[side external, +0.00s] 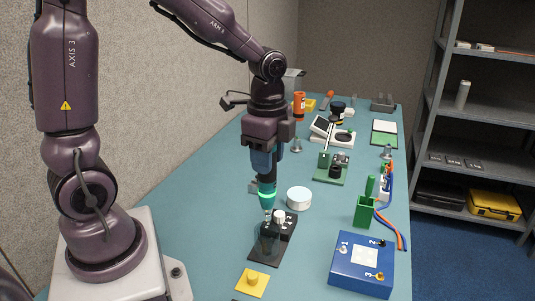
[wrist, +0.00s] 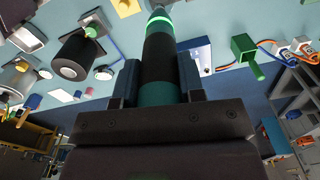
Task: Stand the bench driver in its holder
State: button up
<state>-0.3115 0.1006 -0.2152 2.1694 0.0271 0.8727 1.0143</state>
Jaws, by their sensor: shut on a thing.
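My gripper (side external: 265,165) points down and is shut on the bench driver (side external: 266,187), a black and teal tool with a glowing green ring near its lower end. The driver hangs upright, its tip just above a black block (side external: 287,226) with a clear, cup-like part (side external: 267,241) and a white knob (side external: 279,216). This looks like the holder. I cannot tell whether the tip is inside the clear part. In the wrist view, the driver (wrist: 158,60) lies between the fingers of my gripper (wrist: 157,85), its ring at the top edge; the holder is mostly hidden there.
A white round tin (side external: 299,198) stands close right of the driver. A yellow plate with a knob (side external: 252,282) is in front. A blue box (side external: 361,265) and a green box with a green stick (side external: 365,208) stand to the right. Several items crowd the back.

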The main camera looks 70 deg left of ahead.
aim_at(268, 196)
jog(key=shift+f, duration=0.7)
dwell(0.7)
jog(key=shift+f, duration=0.9)
jog(key=shift+f, duration=1.1)
dwell(0.4)
jog(key=shift+f, duration=0.95)
jog(key=shift+f, duration=1)
